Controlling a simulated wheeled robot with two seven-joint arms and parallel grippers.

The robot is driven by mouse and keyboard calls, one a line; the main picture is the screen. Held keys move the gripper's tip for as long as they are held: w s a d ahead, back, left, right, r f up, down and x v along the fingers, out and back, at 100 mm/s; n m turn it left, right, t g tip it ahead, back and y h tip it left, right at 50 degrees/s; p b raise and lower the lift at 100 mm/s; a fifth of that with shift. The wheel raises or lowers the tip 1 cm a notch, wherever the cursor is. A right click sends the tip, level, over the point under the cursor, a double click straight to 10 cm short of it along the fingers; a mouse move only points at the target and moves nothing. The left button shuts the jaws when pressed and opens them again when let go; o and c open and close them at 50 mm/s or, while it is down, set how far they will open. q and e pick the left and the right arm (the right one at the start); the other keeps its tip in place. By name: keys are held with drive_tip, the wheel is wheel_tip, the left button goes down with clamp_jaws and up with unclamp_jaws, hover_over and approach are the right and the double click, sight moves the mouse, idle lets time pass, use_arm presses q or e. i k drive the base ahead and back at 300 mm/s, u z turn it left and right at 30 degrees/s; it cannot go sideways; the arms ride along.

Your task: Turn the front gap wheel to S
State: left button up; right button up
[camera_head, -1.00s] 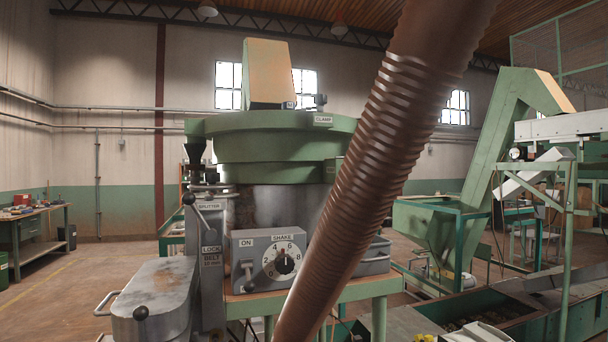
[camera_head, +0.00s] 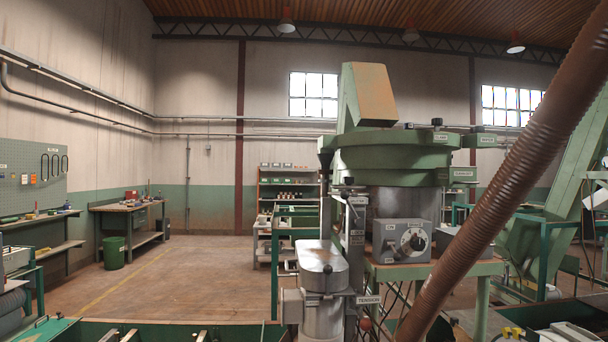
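I cannot make out a wheel marked as the front gap wheel, nor an S mark. A green round hopper machine (camera_head: 385,155) stands right of the middle. Its grey control box (camera_head: 402,240) carries a numbered dial (camera_head: 413,239) and a switch labelled ON. A grey metal housing (camera_head: 322,265) stands at its lower left, beside a post with a TENSION label (camera_head: 368,300). A dark reddish knob (camera_head: 365,325) sits below that label. Neither gripper shows.
A brown ribbed hose (camera_head: 510,170) crosses the right side and hides part of the machine. Green-edged bins (camera_head: 180,330) run along the bottom. A workbench (camera_head: 128,222) and a green bin (camera_head: 113,252) stand at the left. Open floor (camera_head: 190,270) lies between.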

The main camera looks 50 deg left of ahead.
sight(348, 180)
drive_tip(key=u, duration=0.25)
drive_tip(key=k, duration=0.15)
drive_tip(key=u, duration=1.1)
